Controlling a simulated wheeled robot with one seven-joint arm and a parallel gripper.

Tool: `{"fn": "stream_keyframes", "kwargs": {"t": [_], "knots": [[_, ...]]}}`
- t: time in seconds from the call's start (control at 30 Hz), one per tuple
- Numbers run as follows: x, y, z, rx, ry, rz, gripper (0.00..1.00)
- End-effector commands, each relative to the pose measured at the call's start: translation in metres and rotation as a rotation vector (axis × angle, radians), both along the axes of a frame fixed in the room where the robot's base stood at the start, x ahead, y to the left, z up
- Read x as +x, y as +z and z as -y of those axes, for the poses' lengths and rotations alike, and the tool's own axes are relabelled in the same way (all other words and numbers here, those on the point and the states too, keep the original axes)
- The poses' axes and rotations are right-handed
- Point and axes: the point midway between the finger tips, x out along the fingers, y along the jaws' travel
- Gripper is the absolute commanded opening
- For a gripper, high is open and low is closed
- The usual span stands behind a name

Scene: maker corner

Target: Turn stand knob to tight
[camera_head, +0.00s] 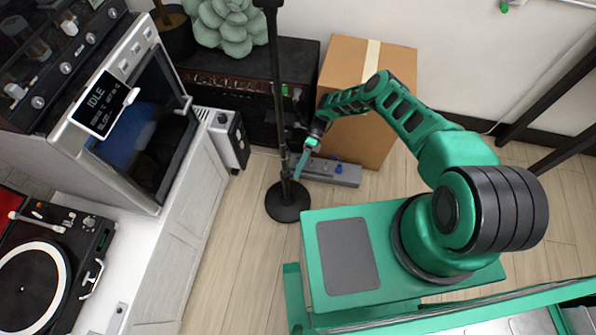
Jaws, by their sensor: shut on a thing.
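A black stand (279,110) rises upright from a round black base (288,203) on the floor, left of my arm. My green arm reaches left and down to the pole. My gripper (297,170) is at the lower part of the pole, just above the base, with its jaws closed there. The stand knob is too small and too covered by the gripper to make out, so its turn position cannot be seen.
Behind the stand are a black amplifier (228,90) and a cardboard box (349,62). A grey pedal-like unit (346,173) lies on the floor right of the pole. A white cabinet (190,200) with an oven (140,120) stands left. Floor left of the base is clear.

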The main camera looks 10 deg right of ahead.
Motion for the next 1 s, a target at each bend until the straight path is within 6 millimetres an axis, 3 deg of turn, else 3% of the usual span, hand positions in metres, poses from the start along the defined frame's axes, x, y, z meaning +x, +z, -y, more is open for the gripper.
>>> {"fn": "stream_keyframes", "kwargs": {"t": [0.03,0.1,0.57,1.0], "knots": [[0.0065,-0.0017,0.0031,-0.007,-0.008,0.015,0.32],[0.0063,-0.0014,0.0032,-0.006,-0.008,0.014,0.48],[0.0028,0.0003,0.0018,-0.006,-0.003,0.026,0.48],[-0.0010,0.0047,0.0011,-0.034,-0.001,0.198,0.48]]}}
